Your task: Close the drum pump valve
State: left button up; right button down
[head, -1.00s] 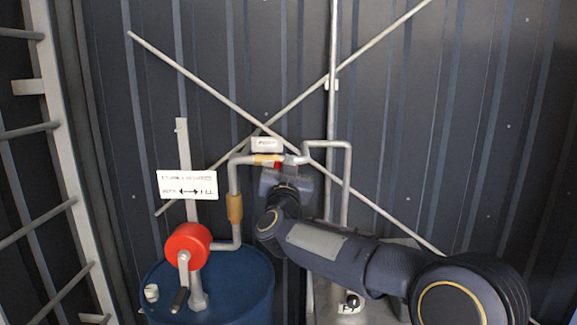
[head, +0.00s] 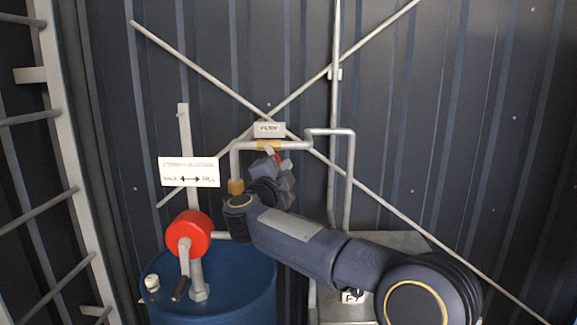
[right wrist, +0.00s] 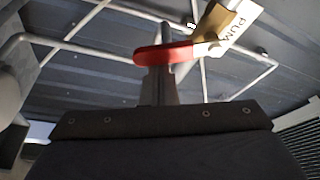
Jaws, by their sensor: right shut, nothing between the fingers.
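The drum pump valve has a brass body (head: 268,145) on the grey pipe, under a small white label (head: 269,130). Its red lever (head: 277,158) shows just below the pipe. In the right wrist view the red lever (right wrist: 163,53) reaches left from the brass body (right wrist: 218,22). My left gripper is not in view.
A blue drum (head: 225,290) with a red hand-crank pump (head: 187,233) stands left of my right arm. A white arrow sign (head: 189,172) stands above it. Crossed braces (head: 200,72) line the wall behind. A ladder-like frame (head: 62,130) is at far left. A grey metal box (head: 385,243) is behind my arm.

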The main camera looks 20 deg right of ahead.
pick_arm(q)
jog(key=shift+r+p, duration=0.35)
pick_arm(e)
jog(key=m, duration=0.1)
jog(key=a+f+m, duration=0.1)
jog(key=a+m+g, duration=0.1)
jog(key=m, duration=0.1)
jog(key=shift+w+a+f, duration=0.15)
jog(key=shift+w, duration=0.2)
jog(key=shift+a, duration=0.1)
